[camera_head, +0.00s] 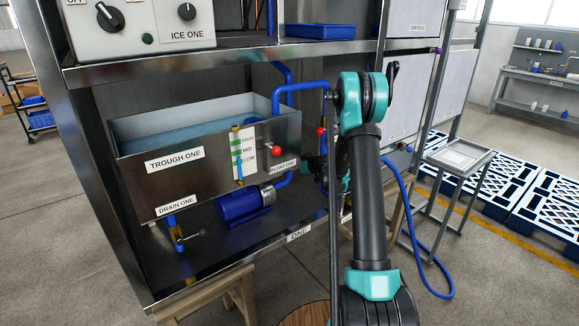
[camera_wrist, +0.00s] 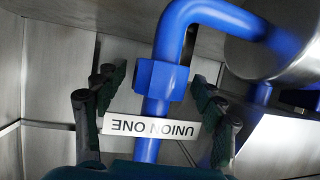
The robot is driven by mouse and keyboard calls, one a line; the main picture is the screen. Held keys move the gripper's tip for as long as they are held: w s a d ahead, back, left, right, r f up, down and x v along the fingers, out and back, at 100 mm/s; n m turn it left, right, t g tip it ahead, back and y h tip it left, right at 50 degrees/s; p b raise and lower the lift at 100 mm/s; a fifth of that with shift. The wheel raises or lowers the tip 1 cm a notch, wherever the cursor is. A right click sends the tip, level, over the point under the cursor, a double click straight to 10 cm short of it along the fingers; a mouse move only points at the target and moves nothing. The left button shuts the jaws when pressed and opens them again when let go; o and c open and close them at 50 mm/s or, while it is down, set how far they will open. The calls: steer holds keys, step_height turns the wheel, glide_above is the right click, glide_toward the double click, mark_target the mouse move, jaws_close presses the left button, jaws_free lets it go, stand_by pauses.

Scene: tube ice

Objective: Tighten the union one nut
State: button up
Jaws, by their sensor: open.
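The union one nut is a blue faceted collar (camera_wrist: 161,81) on a blue pipe (camera_wrist: 185,20) in the wrist view. A white label reading UNION ONE (camera_wrist: 150,124), upside down in this view, lies just below the nut across the pipe. My gripper (camera_wrist: 160,83) is open, with one dark finger on each side of the nut and label. Gaps show between both fingertips and the nut, so it is not gripped. In the head view, my arm hides the nut and most of my gripper.
A shelf edge (camera_head: 220,62) runs above. A blue hose (camera_head: 413,215) hangs at the right. A rounded metal body (camera_wrist: 258,55) is close to the pipe.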

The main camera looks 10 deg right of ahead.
steer(key=c, duration=1.1)
steer(key=shift+a, duration=0.1)
steer(key=shift+c, duration=0.3)
steer(key=shift+m+t+h, duration=0.5)
steer(key=shift+m+h, duration=0.1)
steer(key=shift+m, duration=0.1)
steer(key=o, duration=1.2)
steer(key=shift+c, duration=0.2)
steer(key=v, duration=1.2)
